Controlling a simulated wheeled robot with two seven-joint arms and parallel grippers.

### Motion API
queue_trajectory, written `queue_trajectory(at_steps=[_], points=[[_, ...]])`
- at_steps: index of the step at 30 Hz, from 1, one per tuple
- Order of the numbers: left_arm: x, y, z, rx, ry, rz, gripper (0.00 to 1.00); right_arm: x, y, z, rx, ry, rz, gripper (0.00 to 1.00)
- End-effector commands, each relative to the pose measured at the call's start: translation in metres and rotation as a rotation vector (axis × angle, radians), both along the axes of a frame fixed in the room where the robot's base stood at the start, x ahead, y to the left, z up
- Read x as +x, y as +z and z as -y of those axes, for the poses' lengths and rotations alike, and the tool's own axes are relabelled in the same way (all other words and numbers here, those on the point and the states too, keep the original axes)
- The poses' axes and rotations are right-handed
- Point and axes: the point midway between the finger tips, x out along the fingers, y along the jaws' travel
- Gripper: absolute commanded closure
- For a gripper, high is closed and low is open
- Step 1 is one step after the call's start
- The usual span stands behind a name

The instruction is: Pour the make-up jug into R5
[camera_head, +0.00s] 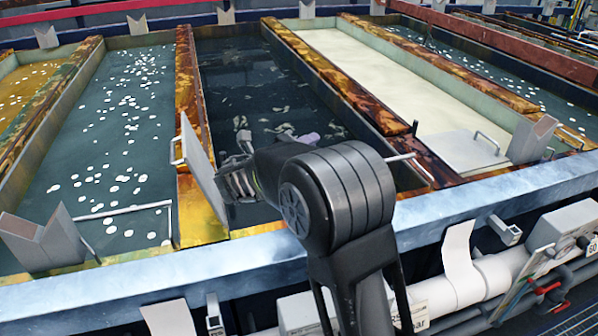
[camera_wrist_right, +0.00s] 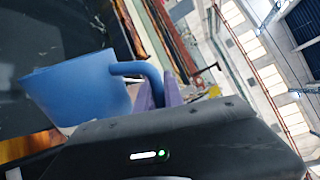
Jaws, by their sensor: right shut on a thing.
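The make-up jug (camera_wrist_right: 75,88) is a blue vessel with a curved blue handle, seen in the right wrist view. My right gripper (camera_wrist_right: 160,93) has its purple fingers shut on the handle (camera_wrist_right: 140,70). In the head view my right arm reaches over the near end of a dark-liquid tank (camera_head: 262,85), with the gripper (camera_head: 237,180) partly behind the arm. I cannot make out the jug there. Its contents and true tilt cannot be told. No readable label shows which tank is R5. My left gripper is not in view.
A tank with white floating discs (camera_head: 125,110) lies left of the dark one, and a cream-coloured tank (camera_head: 390,85) lies right. Stained dividers (camera_head: 190,90) separate them. An upright pale plate (camera_head: 198,165) stands close left of the gripper. A pale blue front rail (camera_head: 150,268) runs across.

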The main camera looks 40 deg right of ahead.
Motion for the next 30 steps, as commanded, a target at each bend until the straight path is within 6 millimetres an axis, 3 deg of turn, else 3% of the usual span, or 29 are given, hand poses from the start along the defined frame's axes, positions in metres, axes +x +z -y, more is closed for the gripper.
queue_trajectory(at_steps=[13,30], points=[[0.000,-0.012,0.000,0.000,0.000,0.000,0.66,-0.021,0.008,0.005,0.049,0.001,0.219,1.00],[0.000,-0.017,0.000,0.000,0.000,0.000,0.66,-0.025,0.008,0.006,0.061,0.000,0.276,1.00]])
